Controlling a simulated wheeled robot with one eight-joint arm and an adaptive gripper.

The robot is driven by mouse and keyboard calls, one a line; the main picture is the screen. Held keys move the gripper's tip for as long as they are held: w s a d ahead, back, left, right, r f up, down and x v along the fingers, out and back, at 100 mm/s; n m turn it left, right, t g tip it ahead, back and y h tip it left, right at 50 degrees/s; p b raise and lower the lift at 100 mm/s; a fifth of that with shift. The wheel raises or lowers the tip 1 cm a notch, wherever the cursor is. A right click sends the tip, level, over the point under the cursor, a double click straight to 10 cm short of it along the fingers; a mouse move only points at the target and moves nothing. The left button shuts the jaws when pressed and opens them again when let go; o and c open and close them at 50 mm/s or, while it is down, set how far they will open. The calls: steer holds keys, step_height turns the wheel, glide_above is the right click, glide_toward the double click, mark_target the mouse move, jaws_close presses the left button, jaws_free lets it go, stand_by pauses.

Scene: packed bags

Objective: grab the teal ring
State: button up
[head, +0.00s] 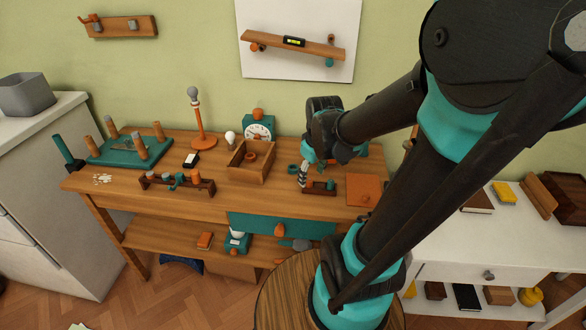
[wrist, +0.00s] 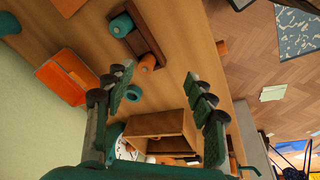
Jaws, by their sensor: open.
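The teal ring (head: 293,169) lies on the wooden workbench, between the open wooden box and a small rack. In the wrist view the teal ring (wrist: 133,93) shows just inside the left finger, which partly covers it. My gripper (head: 303,181) is open and empty, its fingers pointing down beside the ring, just right of it in the head view. In the wrist view my gripper (wrist: 160,80) has its two fingers spread wide, with bare bench showing between them. I cannot tell the exact height of the fingertips above the bench.
The wooden box (head: 265,176) holds an orange ring (head: 251,156) and stands left of my gripper. The small rack (head: 320,192) with teal and orange pegs is close on the right. An orange panel (head: 364,190) lies farther right.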

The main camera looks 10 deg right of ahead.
steer(key=w+a+r+n+g, duration=0.2)
steer(key=w+r+n, duration=0.3)
steer(key=w+n, duration=0.3)
steer(key=w+a+r+n+g, duration=0.1)
steer(key=w+a+r+n, duration=0.1)
steer(key=w+r+n, duration=0.4)
steer(key=shift+n, duration=0.6)
steer(key=f, duration=0.4)
steer(key=w+f, duration=0.1)
steer(key=f, duration=0.8)
steer(key=shift+w+d+f, duration=0.2)
steer(key=shift+w+f, duration=0.1)
steer(key=shift+s+d+f, duration=0.1)
steer(key=shift+d+f, duration=0.05)
steer(key=shift+f, duration=1.25)
steer(key=shift+d+f, duration=0.1)
steer(key=shift+f, duration=1.3)
steer(key=c, duration=0.9)
